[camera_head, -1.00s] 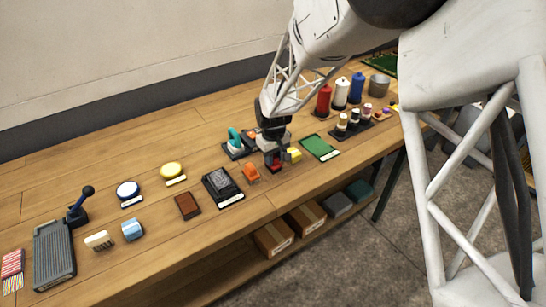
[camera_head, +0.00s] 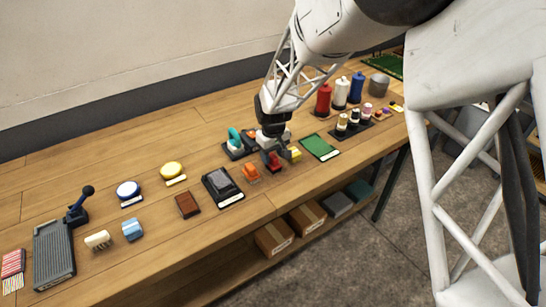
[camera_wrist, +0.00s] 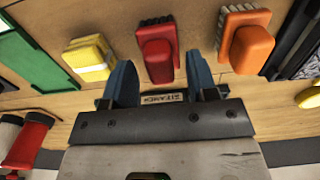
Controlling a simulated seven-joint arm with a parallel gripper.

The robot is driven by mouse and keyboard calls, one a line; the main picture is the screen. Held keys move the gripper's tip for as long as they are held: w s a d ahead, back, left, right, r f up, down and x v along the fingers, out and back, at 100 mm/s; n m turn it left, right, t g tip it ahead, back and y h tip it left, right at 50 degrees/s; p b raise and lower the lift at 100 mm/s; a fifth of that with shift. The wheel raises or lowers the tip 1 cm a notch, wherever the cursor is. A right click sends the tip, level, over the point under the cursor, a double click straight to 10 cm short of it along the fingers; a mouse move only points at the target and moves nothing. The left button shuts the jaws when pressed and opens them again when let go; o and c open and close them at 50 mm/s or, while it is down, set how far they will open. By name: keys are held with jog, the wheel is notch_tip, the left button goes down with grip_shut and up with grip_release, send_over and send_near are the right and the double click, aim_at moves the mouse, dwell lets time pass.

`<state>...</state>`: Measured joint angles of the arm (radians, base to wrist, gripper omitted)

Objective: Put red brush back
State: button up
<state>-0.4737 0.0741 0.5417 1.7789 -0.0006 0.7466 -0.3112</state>
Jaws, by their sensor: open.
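The red brush (camera_head: 272,161) stands on the wooden bench between a yellow brush (camera_head: 293,154) and an orange brush (camera_head: 251,173). In the head view my gripper (camera_head: 279,158) hangs over it and partly hides it. In the wrist view the red brush (camera_wrist: 157,52) lies just beyond and between the two blue fingertips of my gripper (camera_wrist: 160,75). The fingers are apart and empty, with a gap to the brush on both sides. A small label (camera_wrist: 163,98) lies on the bench edge between the fingers.
The yellow brush (camera_wrist: 90,57) and orange brush (camera_wrist: 246,42) stand close on either side in the wrist view. A green pad (camera_head: 320,147), a black-framed tray (camera_head: 222,187) and a teal-handled tool (camera_head: 236,140) are near. Bottles (camera_head: 340,93) stand farther right.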

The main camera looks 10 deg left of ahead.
aim_at(275, 157)
notch_tip(275, 157, up, 11)
dwell(0.5)
dwell(0.8)
jog(key=s+d+r+m, duration=0.1)
jog(key=s+d+r, duration=0.3)
jog(key=d, duration=0.3)
jog(key=s+d+r+m+t, duration=0.1)
jog(key=s+d+r+m, duration=0.1)
jog(key=s+d+r, duration=0.3)
jog(key=s+d+r+m, duration=0.15)
jog(key=s+d, duration=0.25)
jog(key=d, duration=0.4)
jog(key=s+d+r+m, duration=0.1)
jog(key=s+d+m, duration=0.1)
jog(key=s+d, duration=0.4)
jog(key=s+d+m+t, duration=0.1)
jog(key=s+d, duration=0.6)
jog(key=s, duration=0.8)
jog(key=shift+s+r+m+t, duration=0.3)
jog(key=shift+r+m, duration=0.05)
jog(key=shift+m, duration=0.5)
